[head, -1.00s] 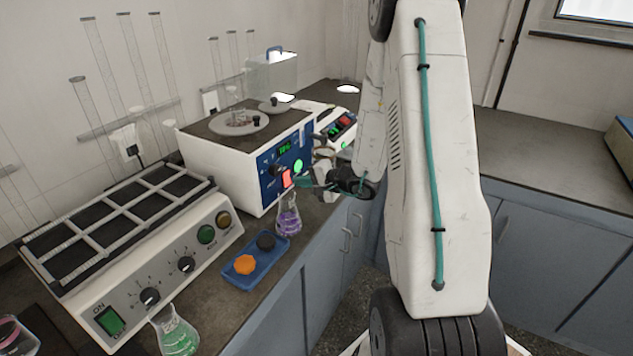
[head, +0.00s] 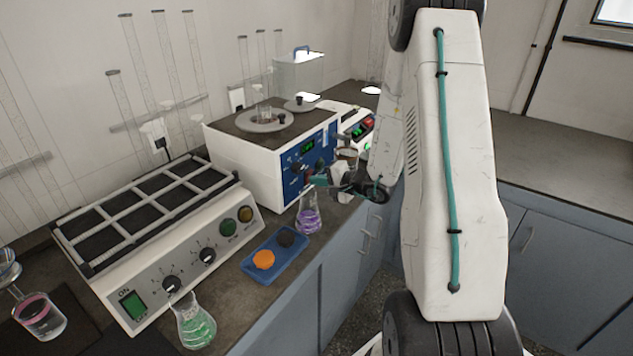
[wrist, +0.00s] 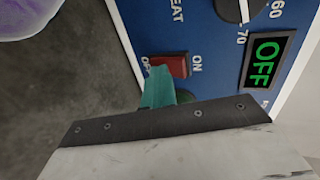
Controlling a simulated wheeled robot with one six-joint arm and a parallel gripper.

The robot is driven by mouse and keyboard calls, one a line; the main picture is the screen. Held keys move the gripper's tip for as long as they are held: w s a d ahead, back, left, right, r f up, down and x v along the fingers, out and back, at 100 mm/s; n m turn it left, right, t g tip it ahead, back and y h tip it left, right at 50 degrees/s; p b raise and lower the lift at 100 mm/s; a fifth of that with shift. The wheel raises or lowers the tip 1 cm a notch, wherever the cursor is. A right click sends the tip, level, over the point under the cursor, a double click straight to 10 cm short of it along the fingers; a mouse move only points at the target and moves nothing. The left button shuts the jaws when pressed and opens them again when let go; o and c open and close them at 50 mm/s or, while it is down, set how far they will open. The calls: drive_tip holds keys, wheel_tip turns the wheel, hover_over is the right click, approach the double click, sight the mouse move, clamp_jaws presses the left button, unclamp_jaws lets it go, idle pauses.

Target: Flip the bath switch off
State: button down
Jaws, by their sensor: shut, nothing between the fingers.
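The bath is a white box with a blue front panel (head: 291,183) on the bench in the head view. Its switch is a red rocker (wrist: 168,66), unlit, beside the ON marking in the wrist view. The display (wrist: 266,60) reads OFF in green. My gripper (wrist: 157,84) is shut and empty, its teal fingertips at the OFF side of the switch, partly covering that word. I cannot tell whether they touch the rocker. In the head view my gripper (head: 318,180) is in front of the panel and hides part of it.
A flask of purple liquid (head: 308,221) stands just below my gripper, close to the panel. A blue tray (head: 275,269) with an orange and a dark knob-like piece, a flask of green liquid (head: 194,325) and a shaker (head: 190,245) stand to the left.

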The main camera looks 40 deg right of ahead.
drive_tip(key=shift+r, duration=0.9)
drive_tip(key=v, duration=1.4)
drive_tip(key=shift+a, duration=0.15)
